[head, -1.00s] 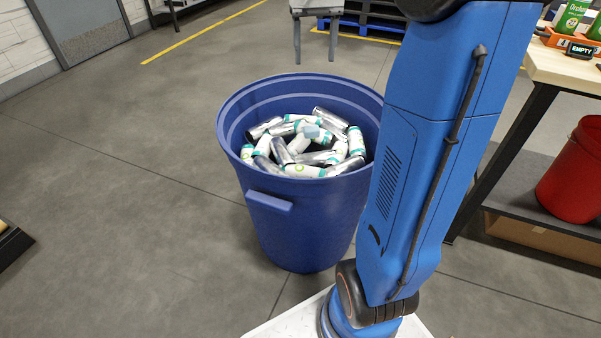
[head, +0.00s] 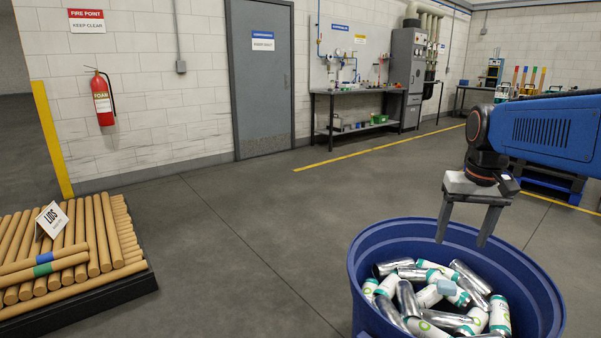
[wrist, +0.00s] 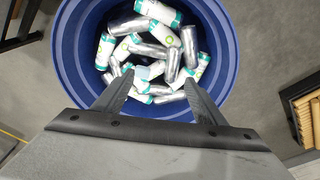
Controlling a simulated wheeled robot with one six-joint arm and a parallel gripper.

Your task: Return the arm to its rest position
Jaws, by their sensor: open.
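My gripper (head: 463,240) is open and empty, pointing down above a blue bin in the head view. The blue arm reaches in from the right edge. The blue bin (head: 548,283) holds many white, teal and silver cans (head: 440,295). In the wrist view the two fingers of my gripper (wrist: 158,84) are spread apart over the cans (wrist: 160,40), inside the outline of the bin rim (wrist: 66,60). A small pale blue block (head: 446,287) lies on top of the cans.
A pallet of brown tubes (head: 75,245) with a LIDS sign (head: 52,220) stands at the left. A workbench (head: 360,92), a grey door (head: 262,90) and a fire extinguisher (head: 103,98) are along the back wall. The floor between pallet and bin is clear.

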